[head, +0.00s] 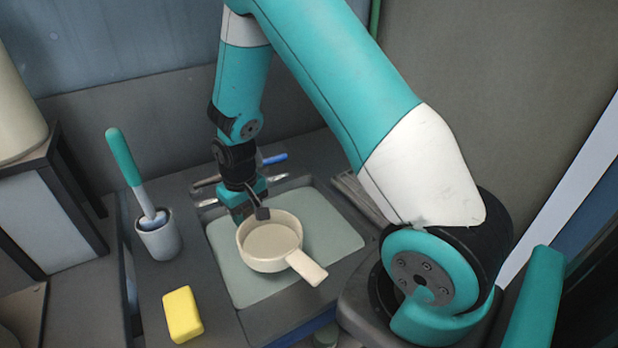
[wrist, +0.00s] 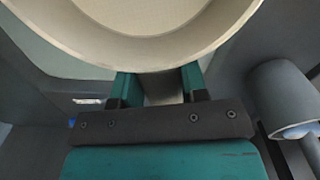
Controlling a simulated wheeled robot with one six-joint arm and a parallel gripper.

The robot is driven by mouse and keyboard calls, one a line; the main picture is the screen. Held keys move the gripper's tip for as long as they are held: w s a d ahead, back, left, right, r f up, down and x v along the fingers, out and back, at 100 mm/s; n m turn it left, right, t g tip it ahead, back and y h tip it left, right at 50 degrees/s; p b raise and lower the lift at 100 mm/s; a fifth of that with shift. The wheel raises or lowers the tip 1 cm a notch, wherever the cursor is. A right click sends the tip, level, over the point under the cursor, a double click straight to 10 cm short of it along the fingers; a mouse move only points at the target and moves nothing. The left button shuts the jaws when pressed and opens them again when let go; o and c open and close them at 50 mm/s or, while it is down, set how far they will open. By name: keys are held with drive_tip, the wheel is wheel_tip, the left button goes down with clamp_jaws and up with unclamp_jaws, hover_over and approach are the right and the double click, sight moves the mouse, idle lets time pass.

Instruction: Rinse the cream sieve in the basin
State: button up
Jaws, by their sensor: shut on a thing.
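The cream sieve (head: 270,245) is a round, shallow pan shape with a short, wide handle pointing to the lower right. It is over the pale green basin (head: 240,287) in the head view. My gripper (head: 252,204) is shut on the sieve's far rim, on the side away from the handle. In the wrist view the sieve (wrist: 160,52) fills the top of the picture, with my gripper's fingers (wrist: 160,88) at its rim. I cannot tell whether the sieve touches the basin floor. The fingertips are partly hidden by the sieve wall.
A cup (head: 160,238) with a teal-handled brush (head: 130,170) stands left of the basin. A yellow sponge (head: 182,314) lies on the counter at the front left. A blue-ended tap handle (head: 273,159) is behind the basin. A dark-framed box (head: 48,200) stands at the far left.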

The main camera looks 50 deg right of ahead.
drive_tip(key=s+d+r+m+p, duration=0.1)
drive_tip(key=s+d+m, duration=0.3)
drive_tip(key=d+m, duration=0.45)
drive_tip(key=s+d+r+m, duration=0.1)
drive_tip(key=s+d+m, duration=0.35)
drive_tip(key=m, duration=0.75)
drive_tip(key=shift+w+d+f+b, duration=0.25)
drive_tip(key=shift+f+b, duration=1.6)
drive_tip(key=shift+f, duration=0.65)
drive_tip(key=shift+w+d+f+b, duration=0.1)
drive_tip(key=shift+d+f+b, duration=0.1)
drive_tip(key=shift+f+b, duration=2.05)
drive_tip(key=shift+w+d+f+b, duration=0.25)
drive_tip(key=shift+f+b, duration=1.25)
drive_tip(key=shift+f, duration=1.3)
